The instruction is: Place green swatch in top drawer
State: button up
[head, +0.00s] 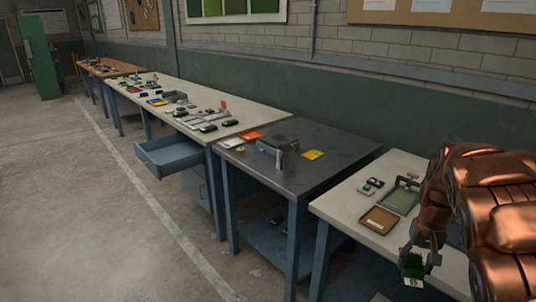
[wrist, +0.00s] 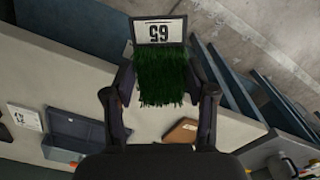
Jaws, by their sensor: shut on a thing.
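My gripper (head: 420,262) is shut on the green swatch (head: 413,268), a tuft of green turf with a white tag. It holds the swatch in front of the near white table, at the lower right of the head view. In the wrist view the swatch (wrist: 168,82) sits between the two fingers of my gripper (wrist: 162,84), and its tag shows "65" upside down. The top drawer (head: 168,157) is blue-grey and pulled open under the long white table, left of centre in the head view. Its inside looks empty.
A dark table (head: 290,165) stands between the drawer and the near white table (head: 347,203). The near table holds a brown tray (head: 380,219) and a greenish tray (head: 400,199). The long table (head: 262,113) carries many small items. The concrete floor (head: 80,220) at left is clear.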

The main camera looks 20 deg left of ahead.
aim_at(178, 155)
jog(key=u, duration=0.75)
jog(key=i, duration=0.4)
jog(key=u, duration=1.15)
jog(key=i, duration=1.1)
jog(key=u, duration=0.9)
jog(key=i, duration=1.65)
jog(key=z, duration=0.25)
jog(key=i, duration=1.55)
jog(key=z, duration=1.2)
jog(key=i, duration=0.95)
jog(key=z, duration=0.6)
